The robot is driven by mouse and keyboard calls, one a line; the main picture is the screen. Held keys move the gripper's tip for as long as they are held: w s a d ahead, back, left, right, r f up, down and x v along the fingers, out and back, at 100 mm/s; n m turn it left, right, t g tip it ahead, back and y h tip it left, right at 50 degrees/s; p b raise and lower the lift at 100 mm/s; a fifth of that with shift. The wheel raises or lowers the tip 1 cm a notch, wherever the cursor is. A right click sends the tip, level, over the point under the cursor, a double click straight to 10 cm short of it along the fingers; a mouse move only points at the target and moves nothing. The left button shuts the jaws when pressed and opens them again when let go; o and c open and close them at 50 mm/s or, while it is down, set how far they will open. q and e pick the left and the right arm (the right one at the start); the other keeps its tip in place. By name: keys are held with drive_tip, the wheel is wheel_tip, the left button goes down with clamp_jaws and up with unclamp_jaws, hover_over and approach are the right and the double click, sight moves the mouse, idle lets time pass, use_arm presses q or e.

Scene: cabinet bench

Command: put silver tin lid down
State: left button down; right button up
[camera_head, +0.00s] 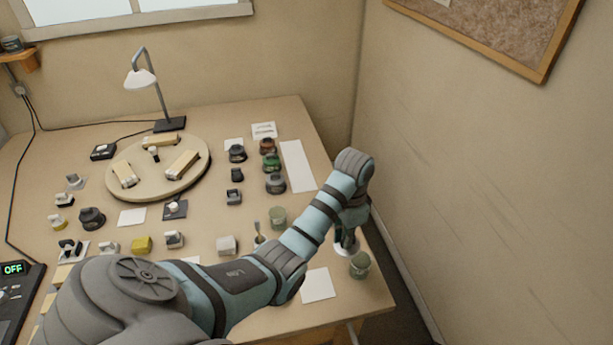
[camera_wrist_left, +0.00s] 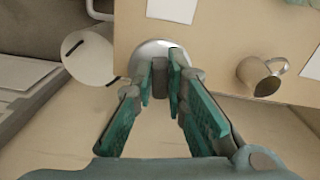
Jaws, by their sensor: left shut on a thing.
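The silver tin lid (camera_wrist_left: 150,52) is a round, pale metal disc in the left wrist view. My left gripper (camera_wrist_left: 168,80) is shut on it by a dark, upright part between the fingertips. In the head view my left gripper (camera_head: 346,238) is near the right edge of the bench, with a sliver of the lid (camera_head: 347,249) showing below it. My forearm and the fingers hide much of the lid. I cannot tell whether it touches the bench top. My right gripper is not in view.
A grey-green cup (camera_head: 360,265) stands close by at the bench's right edge. A white sheet (camera_head: 318,285) lies left of it. Another greenish pot (camera_head: 278,217) and several jars stand farther back. A round turntable (camera_head: 190,183) holds wooden blocks.

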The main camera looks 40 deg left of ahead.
use_arm(q)
drive_tip(key=s+a+m+p, duration=0.1)
drive_tip(key=s+a+m, duration=0.1)
drive_tip(key=s+a, duration=0.25)
drive_tip(key=f+b, duration=0.2)
drive_tip(key=f, duration=0.2)
drive_tip(key=f+b, duration=0.2)
drive_tip(key=f, duration=0.3)
drive_tip(key=a+f+b, duration=0.1)
drive_tip(key=f+b, duration=0.1)
drive_tip(key=f, duration=0.3)
drive_tip(key=shift+s, duration=0.4)
drive_tip(key=f+b, duration=0.1)
drive_tip(key=f, duration=0.4)
drive_tip(key=shift+s+f+b, duration=0.15)
drive_tip(key=shift+s+b, duration=0.05)
drive_tip(key=shift+b, duration=0.15)
drive_tip(key=shift+w, duration=0.1)
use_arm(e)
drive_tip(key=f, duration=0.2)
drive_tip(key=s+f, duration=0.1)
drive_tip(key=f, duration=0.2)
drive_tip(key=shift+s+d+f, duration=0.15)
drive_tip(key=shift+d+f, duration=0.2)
use_arm(q)
drive_tip(key=shift+f, duration=0.15)
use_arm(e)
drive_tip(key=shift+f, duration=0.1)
